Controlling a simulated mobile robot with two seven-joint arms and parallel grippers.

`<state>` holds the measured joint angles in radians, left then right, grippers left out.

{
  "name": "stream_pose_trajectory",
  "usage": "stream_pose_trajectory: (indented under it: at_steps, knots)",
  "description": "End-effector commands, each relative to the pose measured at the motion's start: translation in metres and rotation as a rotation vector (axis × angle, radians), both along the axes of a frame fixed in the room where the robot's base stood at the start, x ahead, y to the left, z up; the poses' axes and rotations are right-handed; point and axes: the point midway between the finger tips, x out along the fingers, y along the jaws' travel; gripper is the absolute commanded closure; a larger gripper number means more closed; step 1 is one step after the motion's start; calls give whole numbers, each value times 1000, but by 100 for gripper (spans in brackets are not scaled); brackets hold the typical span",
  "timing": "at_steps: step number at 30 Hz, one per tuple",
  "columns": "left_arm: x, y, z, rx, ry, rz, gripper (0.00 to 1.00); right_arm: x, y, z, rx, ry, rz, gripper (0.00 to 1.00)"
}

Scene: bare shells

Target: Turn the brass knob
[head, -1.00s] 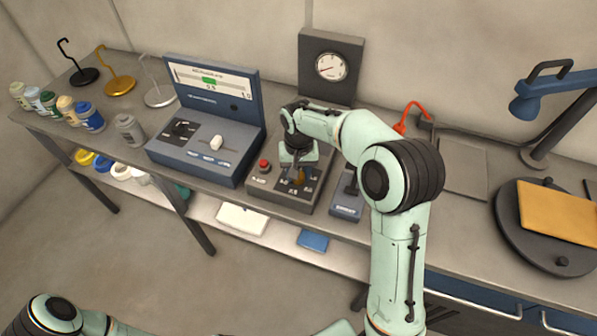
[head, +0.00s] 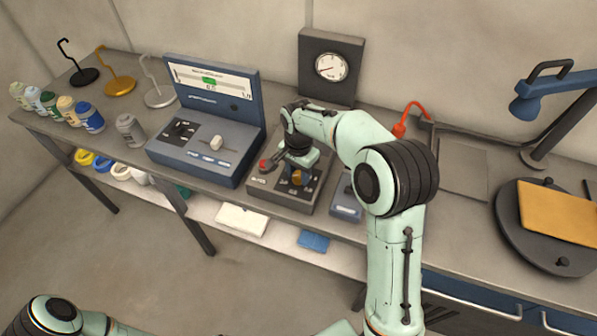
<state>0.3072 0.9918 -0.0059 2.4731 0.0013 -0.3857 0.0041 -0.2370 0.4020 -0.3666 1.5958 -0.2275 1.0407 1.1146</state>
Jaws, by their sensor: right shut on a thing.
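The brass knob (head: 297,177) sits on a dark grey control box in the middle of the bench, partly hidden by my right gripper. My right gripper (head: 297,171) comes down from above and is shut on the knob. The control box (head: 267,194) has a red button (head: 263,164) at its left, close beside the gripper, and white labels. Of my left arm only links show at the lower left; its gripper is out of view.
A blue-grey instrument (head: 205,150) with a tilted display stands left of the box. A small switch box (head: 345,206) stands close on the right. A dial gauge (head: 331,67) stands behind. Several jars and hooked stands are at left; a lamp (head: 548,100) and round plate (head: 515,228) at right.

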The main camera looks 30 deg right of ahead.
Motion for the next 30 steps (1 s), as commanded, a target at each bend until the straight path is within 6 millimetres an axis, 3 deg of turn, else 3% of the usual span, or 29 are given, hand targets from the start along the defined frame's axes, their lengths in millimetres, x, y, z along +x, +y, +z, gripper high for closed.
stream_pose_trajectory:
  at_steps: [15,16,18,30]
  knots:
    - [0,0,0,0,0,0,26,0,0,-1,0,2,-21,91]
    - [0,0,0,0,0,0,26,0,0,-1,0,2,-21,54]
    - [0,0,0,0,0,0,26,0,0,-1,0,2,-21,35]
    - [1,0,1,0,-1,0,26,1,0,8,0,-2,-19,35]
